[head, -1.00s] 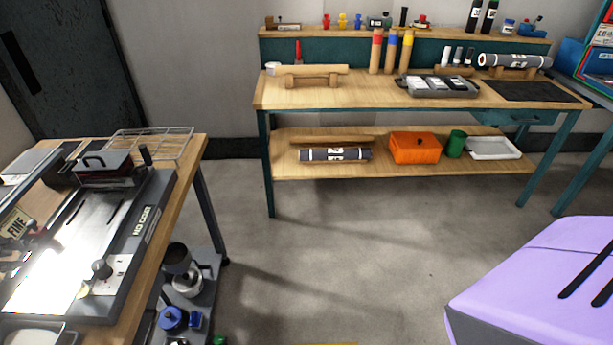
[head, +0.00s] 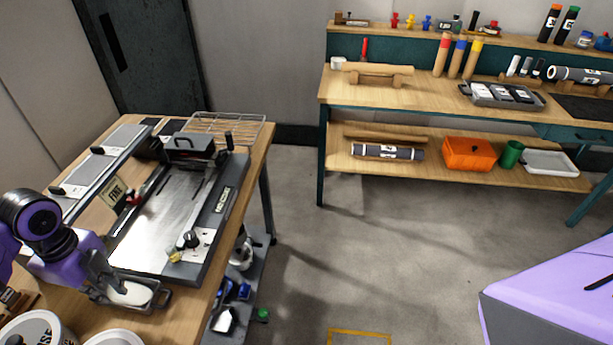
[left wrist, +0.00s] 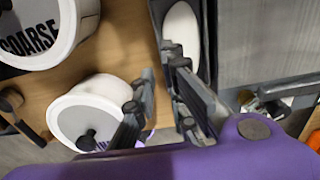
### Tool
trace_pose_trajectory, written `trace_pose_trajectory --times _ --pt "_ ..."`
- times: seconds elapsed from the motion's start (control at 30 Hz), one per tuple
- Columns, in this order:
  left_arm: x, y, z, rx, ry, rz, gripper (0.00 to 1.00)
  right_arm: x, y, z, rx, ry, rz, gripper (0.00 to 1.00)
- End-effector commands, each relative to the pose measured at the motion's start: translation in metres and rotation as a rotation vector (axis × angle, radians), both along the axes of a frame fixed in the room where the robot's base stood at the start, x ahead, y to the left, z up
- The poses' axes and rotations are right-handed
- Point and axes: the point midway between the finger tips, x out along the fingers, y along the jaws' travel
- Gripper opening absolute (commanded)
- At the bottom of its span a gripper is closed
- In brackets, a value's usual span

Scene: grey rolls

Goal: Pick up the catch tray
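A small dark-rimmed tray (head: 163,298) sits at the near right edge of the wooden bench and seems to be the catch tray. It holds a white oval mass, and its dark side wall shows in the left wrist view (left wrist: 209,40). My left gripper (head: 112,295) is at the tray's left side. In the left wrist view its two fingers (left wrist: 160,100) stand apart, one to each side of the tray's left wall, with the right finger over the white mass. I cannot tell whether they touch the wall. My right gripper is not in view.
White tubs (head: 38,330), one marked COARSE in the left wrist view (left wrist: 45,25), stand close left of the gripper. A flat plate machine (head: 175,215) lies behind the tray. A white tray (head: 551,162) lies on the far bench's lower shelf. Open floor (head: 390,250) lies between the benches.

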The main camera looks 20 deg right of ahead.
Motion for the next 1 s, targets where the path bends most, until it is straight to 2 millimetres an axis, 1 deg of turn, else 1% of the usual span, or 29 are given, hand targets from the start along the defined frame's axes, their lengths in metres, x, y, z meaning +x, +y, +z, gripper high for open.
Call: trace_pose_trajectory --times 0.1,0.33,0.5,0.6,0.8,0.83,0.9,1.0 --pt "-0.001 0.000 -0.016 0.000 0.004 0.001 0.12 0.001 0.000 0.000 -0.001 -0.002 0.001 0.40" --pt "-0.001 0.000 -0.035 0.000 0.002 0.002 0.12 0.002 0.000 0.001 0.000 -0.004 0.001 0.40" --pt "-0.001 0.000 -0.062 0.000 0.001 0.002 0.12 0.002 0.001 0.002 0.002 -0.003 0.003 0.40" --pt "0.000 0.000 -0.072 0.000 0.000 0.002 0.12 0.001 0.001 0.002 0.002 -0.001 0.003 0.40" --pt "0.000 0.000 -0.073 -0.001 -0.001 0.001 0.12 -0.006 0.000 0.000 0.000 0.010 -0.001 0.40" --pt "0.000 0.000 -0.073 0.000 -0.001 0.001 0.09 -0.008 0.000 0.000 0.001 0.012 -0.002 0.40" --pt "0.000 0.000 -0.073 0.000 -0.001 0.001 0.00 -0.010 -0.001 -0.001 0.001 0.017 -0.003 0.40" --pt "0.000 0.000 -0.073 0.000 -0.001 0.001 0.00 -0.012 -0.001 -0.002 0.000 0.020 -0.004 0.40"
